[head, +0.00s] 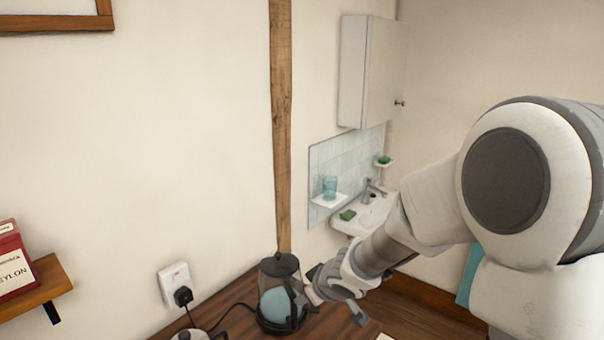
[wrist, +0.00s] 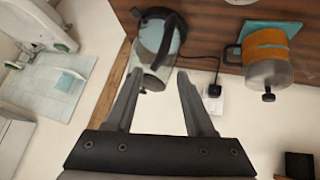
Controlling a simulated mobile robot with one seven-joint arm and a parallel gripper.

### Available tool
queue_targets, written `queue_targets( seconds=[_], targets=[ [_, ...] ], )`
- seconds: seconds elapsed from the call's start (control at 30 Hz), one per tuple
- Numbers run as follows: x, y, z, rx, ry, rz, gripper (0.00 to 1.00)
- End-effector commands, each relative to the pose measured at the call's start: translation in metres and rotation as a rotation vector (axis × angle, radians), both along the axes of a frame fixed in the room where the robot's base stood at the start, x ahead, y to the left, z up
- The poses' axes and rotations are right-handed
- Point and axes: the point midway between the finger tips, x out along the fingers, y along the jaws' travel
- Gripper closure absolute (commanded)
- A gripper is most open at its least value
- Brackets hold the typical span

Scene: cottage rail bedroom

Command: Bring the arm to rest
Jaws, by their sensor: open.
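My arm comes in from the right in the head view. My gripper (head: 318,292) is low, just right of a kettle (head: 280,306) with a dark lid and a pale blue body. In the wrist view the two fingers of my gripper (wrist: 159,78) are spread apart with nothing pinched between them. The kettle (wrist: 157,50) appears upside down there, beyond and between the fingertips. I cannot tell whether a finger touches it.
The wooden counter (head: 236,300) carries the kettle. A socket with a black plug (head: 183,294) is on the wall. A shelf (head: 48,283) holds a red box (head: 12,262). A basin (head: 366,217) is behind.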

Motion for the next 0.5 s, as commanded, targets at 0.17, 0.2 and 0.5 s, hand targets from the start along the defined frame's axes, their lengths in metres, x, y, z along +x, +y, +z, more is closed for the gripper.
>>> queue_targets(
  seconds=[0.17, 0.2, 0.5],
  targets=[
    [-0.015, -0.050, 0.049, -0.097, -0.036, -0.168, 0.46],
    [-0.021, -0.060, 0.058, -0.112, -0.037, -0.205, 0.46],
    [-0.086, -0.120, 0.117, -0.153, -0.007, -0.459, 0.46]
  ],
)
